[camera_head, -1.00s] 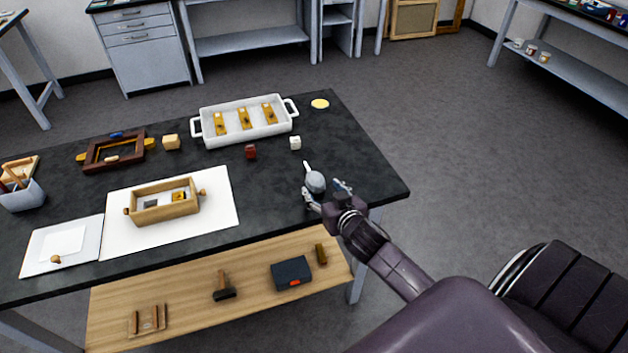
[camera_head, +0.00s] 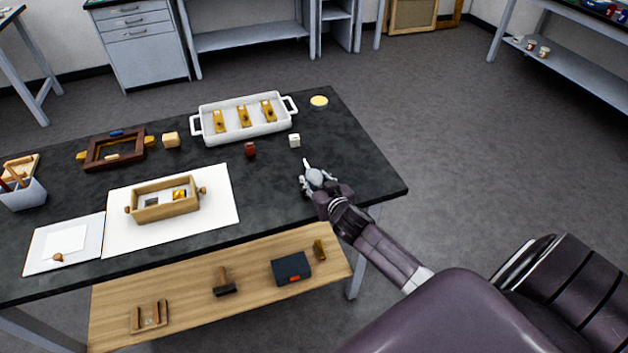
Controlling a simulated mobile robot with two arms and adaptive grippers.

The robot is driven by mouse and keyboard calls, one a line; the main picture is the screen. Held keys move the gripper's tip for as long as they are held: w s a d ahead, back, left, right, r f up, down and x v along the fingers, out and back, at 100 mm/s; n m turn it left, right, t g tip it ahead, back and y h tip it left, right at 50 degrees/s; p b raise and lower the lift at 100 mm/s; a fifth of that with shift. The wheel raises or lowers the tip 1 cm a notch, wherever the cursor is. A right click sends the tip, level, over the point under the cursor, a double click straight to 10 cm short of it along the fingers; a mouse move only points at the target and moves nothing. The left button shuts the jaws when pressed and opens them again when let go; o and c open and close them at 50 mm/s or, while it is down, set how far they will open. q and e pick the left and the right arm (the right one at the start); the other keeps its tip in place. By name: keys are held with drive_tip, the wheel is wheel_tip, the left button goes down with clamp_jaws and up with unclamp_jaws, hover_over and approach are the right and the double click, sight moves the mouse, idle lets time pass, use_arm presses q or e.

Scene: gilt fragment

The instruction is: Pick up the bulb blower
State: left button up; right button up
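The bulb blower (camera_head: 314,175), a grey bulb with a thin white nozzle pointing away, is near the right end of the dark tabletop. My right gripper (camera_head: 318,183) is low at the table's near right edge, reaching in from the lower right. Its fingers look spread, one on each side of the bulb. Contact with the bulb cannot be made out at this size, and the gripper hides the bulb's near side. My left gripper is not in view.
A white handled tray (camera_head: 202,136) with gilt pieces stands behind. A wooden box (camera_head: 165,209) sits on a white sheet (camera_head: 222,215) at left. The tabletop right of the blower is clear.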

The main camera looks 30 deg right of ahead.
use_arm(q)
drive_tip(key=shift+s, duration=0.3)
use_arm(e)
drive_tip(key=c, duration=0.6)
